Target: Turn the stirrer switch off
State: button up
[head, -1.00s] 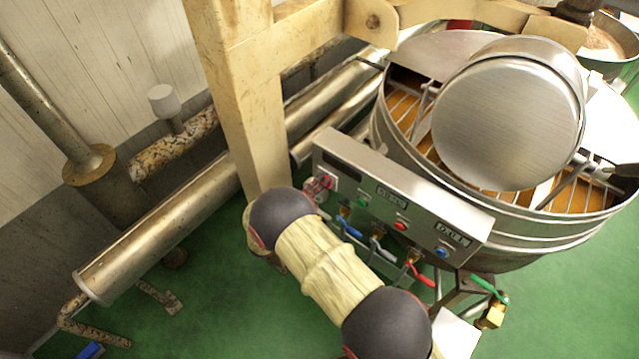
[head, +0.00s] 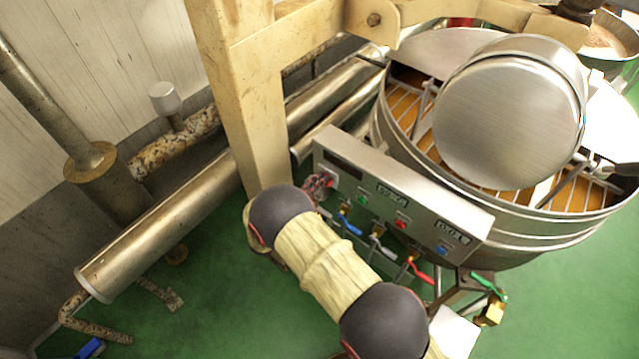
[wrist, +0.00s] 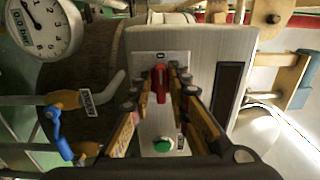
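The stirrer switch (wrist: 160,86) is a red lever knob on a pale plate at the end of the metal control panel (wrist: 205,60). In the wrist view it stands upright in the picture, below a small mark that looks like a 0. My gripper (wrist: 161,76) reaches to the plate with one finger on each side of the red knob. Narrow gaps show between fingers and knob, so it looks partly open, around the knob. In the head view, my gripper (head: 319,186) is at the panel's left end and mostly hides the switch.
A green button (wrist: 162,146) sits just below the switch. Red (head: 402,223) and blue (head: 442,250) buttons lie further along the panel. Valves with coloured handles, including a blue one (head: 349,226), hang below. The kettle (head: 560,225) stands behind. A beige post (head: 240,110) rises close left.

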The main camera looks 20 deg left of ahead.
jog(key=shift+o, duration=0.9)
jog(key=shift+d, duration=0.1)
jog(key=v, duration=1.2)
